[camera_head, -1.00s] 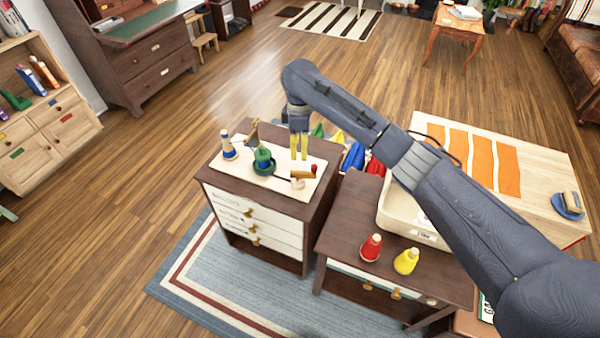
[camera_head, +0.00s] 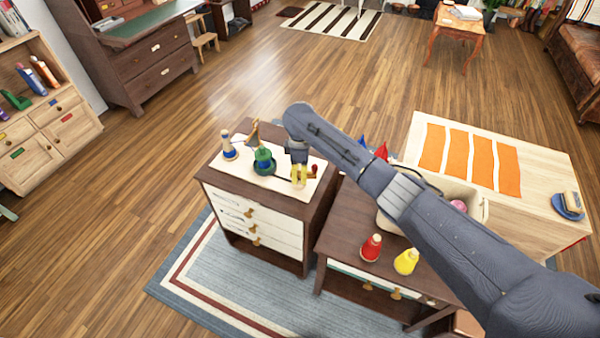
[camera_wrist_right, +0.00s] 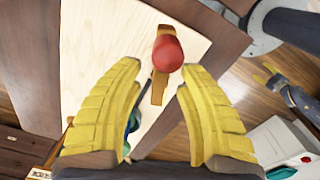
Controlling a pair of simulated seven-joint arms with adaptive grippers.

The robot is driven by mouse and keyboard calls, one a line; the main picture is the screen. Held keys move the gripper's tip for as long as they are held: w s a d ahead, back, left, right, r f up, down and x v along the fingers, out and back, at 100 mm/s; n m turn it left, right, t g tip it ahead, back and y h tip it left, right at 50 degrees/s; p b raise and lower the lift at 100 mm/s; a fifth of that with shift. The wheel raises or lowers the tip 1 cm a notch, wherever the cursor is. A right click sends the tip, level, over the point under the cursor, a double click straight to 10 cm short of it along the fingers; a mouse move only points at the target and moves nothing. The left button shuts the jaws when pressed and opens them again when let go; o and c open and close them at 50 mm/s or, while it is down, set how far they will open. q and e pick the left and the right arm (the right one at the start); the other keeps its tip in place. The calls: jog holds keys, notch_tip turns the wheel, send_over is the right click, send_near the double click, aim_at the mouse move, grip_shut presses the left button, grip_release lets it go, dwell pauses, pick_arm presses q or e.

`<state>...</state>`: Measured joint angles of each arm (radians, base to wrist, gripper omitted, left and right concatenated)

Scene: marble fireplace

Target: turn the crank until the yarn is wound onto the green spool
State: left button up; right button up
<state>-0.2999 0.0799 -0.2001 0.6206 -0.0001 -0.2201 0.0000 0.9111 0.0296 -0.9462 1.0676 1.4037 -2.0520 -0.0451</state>
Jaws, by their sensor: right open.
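The green spool (camera_head: 264,158) stands upright on the pale board (camera_head: 237,170) on top of the small cabinet. The crank's red knob (camera_head: 313,170) is right of the spool. My right gripper (camera_head: 299,176) is lowered over the crank, its yellow fingers hiding part of it. In the right wrist view, the open fingers (camera_wrist_right: 157,80) are spread, with the red knob (camera_wrist_right: 168,53) between and just beyond their tips, and the wooden crank arm (camera_wrist_right: 159,88) below it. A spool with blue on it (camera_head: 229,149) stands at the board's left. My left gripper (camera_wrist_right: 272,76) appears small in the wrist view.
A brass-coloured upright piece (camera_head: 253,133) stands behind the green spool. A cream bin (camera_head: 470,190) sits partly behind my right arm.

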jog(key=shift+o, duration=0.3)
grip_shut()
jog(key=shift+m, duration=0.3)
jog(key=m, duration=0.5)
jog(key=shift+s, duration=0.15)
jog(key=m, duration=0.5)
jog(key=shift+a, duration=0.15)
jog(key=m, duration=0.7)
jog(key=shift+s+a+m, duration=0.1)
jog(key=shift+m, duration=0.3)
jog(key=m, duration=0.6)
jog(key=shift+a, duration=0.1)
